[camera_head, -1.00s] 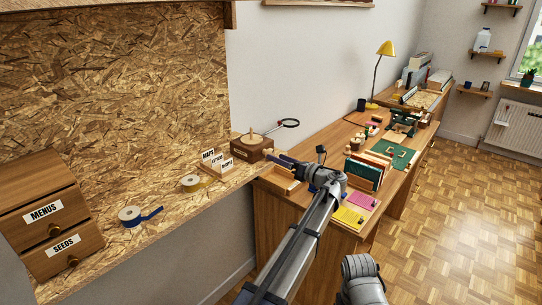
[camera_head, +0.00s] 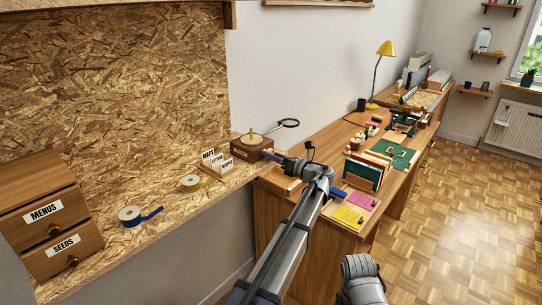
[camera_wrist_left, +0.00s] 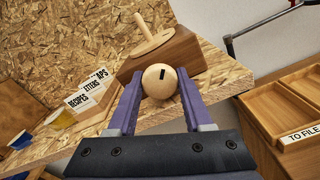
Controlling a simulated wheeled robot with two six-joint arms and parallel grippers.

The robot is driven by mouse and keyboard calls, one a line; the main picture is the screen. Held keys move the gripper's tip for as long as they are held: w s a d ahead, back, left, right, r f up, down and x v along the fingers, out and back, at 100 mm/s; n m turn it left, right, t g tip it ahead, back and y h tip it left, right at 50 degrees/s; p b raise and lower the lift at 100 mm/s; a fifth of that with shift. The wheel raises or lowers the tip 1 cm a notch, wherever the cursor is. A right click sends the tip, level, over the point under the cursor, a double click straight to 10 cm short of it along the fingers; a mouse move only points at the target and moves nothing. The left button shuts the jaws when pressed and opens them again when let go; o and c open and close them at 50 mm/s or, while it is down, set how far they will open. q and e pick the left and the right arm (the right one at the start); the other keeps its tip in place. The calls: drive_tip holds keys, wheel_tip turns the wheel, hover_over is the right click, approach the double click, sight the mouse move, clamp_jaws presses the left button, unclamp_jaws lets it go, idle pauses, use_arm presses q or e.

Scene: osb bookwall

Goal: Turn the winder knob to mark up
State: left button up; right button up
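The winder is a brown wooden box with a pale disc and peg on top; it stands at the right end of the board shelf in the head view (camera_head: 240,150) and wrist view (camera_wrist_left: 185,57). Its round pale knob (camera_wrist_left: 159,82) faces the wrist camera. A short black mark on it runs nearly upright in that tilted picture. My left gripper (camera_wrist_left: 160,78) is open, its two purple fingers on either side of the knob. I cannot tell whether they touch it. In the head view the left gripper (camera_head: 268,154) reaches the box's right side, hiding the knob. My right gripper is out of view.
Labelled card dividers (camera_head: 217,161) stand left of the winder, with tape rolls (camera_head: 190,182) further left. A wooden tray marked "TO FILE" (camera_wrist_left: 298,133) lies to the right, below the shelf.

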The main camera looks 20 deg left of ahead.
use_arm(q)
clamp_jaws()
drive_tip(key=shift+n, duration=0.3)
drive_tip(key=shift+n, duration=3.1)
drive_tip(key=o, duration=0.6)
unclamp_jaws()
drive_tip(key=shift+d, duration=0.1)
drive_tip(key=shift+v, duration=3.85)
